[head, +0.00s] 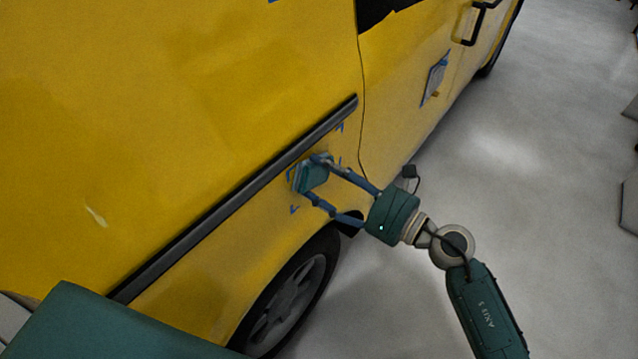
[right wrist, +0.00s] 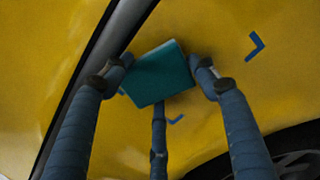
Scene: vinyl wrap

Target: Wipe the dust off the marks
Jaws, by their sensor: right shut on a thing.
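My right gripper (head: 311,177) is shut on a teal block-shaped pad (head: 313,179). It holds the pad at the yellow van's lower side panel, below the black trim strip and above the wheel. The pad (right wrist: 160,73) also shows between the fingers in the right wrist view; I cannot tell whether it touches the panel. Blue corner marks surround it: one at the lower left (head: 294,210) and one at the upper right (head: 340,127). In the right wrist view, one mark (right wrist: 256,46) lies clear of the pad. Dust is not clearly distinguishable. My left gripper is not in view.
The black trim strip (head: 240,199) runs diagonally above the pad. The wheel (head: 290,305) and its arch lie below. A blue-edged sheet (head: 435,79) is on the panel further along. The grey floor (head: 560,170) at right is mostly clear.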

